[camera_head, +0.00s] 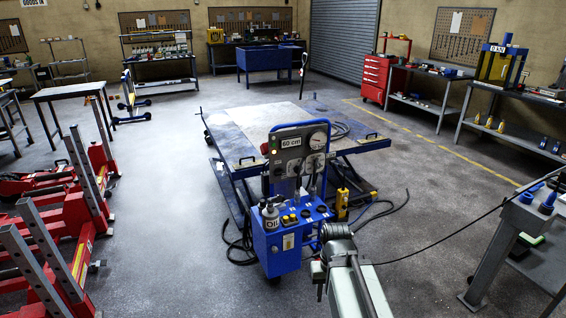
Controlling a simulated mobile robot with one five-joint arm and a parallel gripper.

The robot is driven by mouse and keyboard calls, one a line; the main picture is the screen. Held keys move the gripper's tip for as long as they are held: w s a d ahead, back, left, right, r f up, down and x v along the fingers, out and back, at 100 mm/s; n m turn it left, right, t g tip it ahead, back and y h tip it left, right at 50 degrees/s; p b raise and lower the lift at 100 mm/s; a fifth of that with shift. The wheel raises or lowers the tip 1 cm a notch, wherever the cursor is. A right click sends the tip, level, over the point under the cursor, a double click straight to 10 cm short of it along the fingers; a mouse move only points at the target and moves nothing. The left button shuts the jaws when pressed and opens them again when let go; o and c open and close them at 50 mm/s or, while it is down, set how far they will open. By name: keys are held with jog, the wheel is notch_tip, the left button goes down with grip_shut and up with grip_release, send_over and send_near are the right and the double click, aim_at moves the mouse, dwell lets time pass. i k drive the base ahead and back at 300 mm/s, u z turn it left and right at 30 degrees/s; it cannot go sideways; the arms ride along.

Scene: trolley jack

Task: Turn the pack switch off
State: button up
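The blue power pack (276,246) stands on the floor just left of my arm, with a bottle and several small fittings on its top. A grey upright panel (290,141) above it carries a round gauge (318,139), more dials below, a "60 cm" label, a small green light (274,152) and a red knob (264,148) at its left edge. I cannot tell which fitting is the pack switch or how it is set. My gripper (335,232) is at the dark far end of my arm, beside the pack's right side; its fingers cannot be made out.
A lift table (235,133) stands behind the pack. Red jacks (70,215) fill the left. Open floor lies between.

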aim_at(278, 172)
jog(key=i, duration=0.35)
jog(key=u, duration=3.75)
jog(key=k, duration=2.1)
jog(key=z, duration=1.75)
jog(key=i, duration=0.55)
jog(key=z, duration=0.05)
